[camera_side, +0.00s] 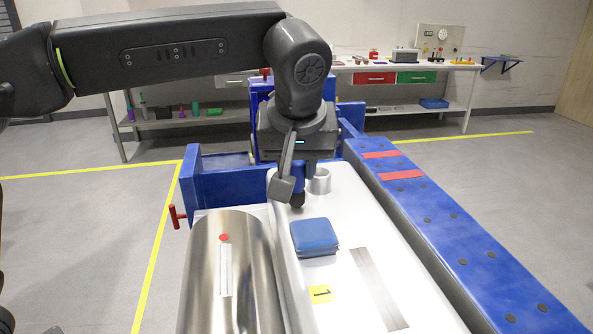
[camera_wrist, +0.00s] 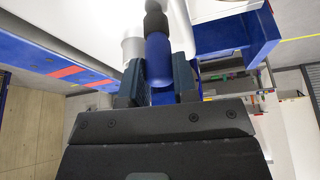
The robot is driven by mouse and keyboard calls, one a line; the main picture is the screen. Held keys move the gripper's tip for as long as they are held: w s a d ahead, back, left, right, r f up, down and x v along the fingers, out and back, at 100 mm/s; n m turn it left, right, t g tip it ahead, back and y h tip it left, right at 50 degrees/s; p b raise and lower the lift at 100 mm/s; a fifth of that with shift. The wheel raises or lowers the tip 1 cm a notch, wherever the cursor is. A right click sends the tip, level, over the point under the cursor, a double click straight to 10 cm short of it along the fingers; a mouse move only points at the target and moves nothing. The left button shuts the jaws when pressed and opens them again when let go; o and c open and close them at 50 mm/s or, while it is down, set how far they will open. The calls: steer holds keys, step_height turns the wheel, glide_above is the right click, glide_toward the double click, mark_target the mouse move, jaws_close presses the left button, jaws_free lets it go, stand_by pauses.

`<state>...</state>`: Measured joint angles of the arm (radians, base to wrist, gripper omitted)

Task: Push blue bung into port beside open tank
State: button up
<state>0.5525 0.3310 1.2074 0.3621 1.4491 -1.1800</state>
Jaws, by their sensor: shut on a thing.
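The blue bung (camera_wrist: 158,55) is held between the two fingers of my gripper (camera_wrist: 158,85) in the wrist view. Its dark end (camera_wrist: 155,20) points away from the gripper, towards the white surface. In the side view my gripper (camera_side: 292,188) hangs over the white panel with the bung's dark end (camera_side: 298,199) low, close to or at the panel. A pale cylindrical fitting (camera_side: 319,181) stands just right of the bung; it also shows in the wrist view (camera_wrist: 133,47). I cannot make out the port or whether the bung's tip is inside it.
A shiny metal cylinder (camera_side: 228,270) lies front left. A folded blue cloth (camera_side: 314,236) and a yellow label (camera_side: 321,293) are on the white panel (camera_side: 345,225). A blue beam (camera_side: 450,230) runs along the right, and a red handle (camera_side: 177,216) juts out at left.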

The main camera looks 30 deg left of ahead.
steer(key=r, duration=0.4)
steer(key=shift+a, duration=0.4)
steer(key=a+r, duration=0.6)
steer(key=a, duration=0.4)
steer(key=w+r+m+h, duration=0.1)
steer(key=w+m+h, duration=0.4)
steer(key=m, duration=0.4)
steer(key=shift+m+t+y, duration=0.3)
steer(key=shift+t+y, duration=0.1)
steer(key=shift+y, duration=0.3)
steer(key=shift+w+d+f, duration=0.25)
steer(key=shift+d+f, duration=1.55)
steer(key=shift+d, duration=0.05)
steer(key=shift+w+d+f, duration=0.3)
steer(key=shift+d+f, duration=1.5)
steer(key=shift+w+d+f, duration=0.25)
steer(key=shift+d+f, duration=1.55)
steer(key=shift+d, duration=0.05)
steer(key=o, duration=1)
steer(key=shift+f, duration=0.15)
steer(key=shift+c, duration=0.2)
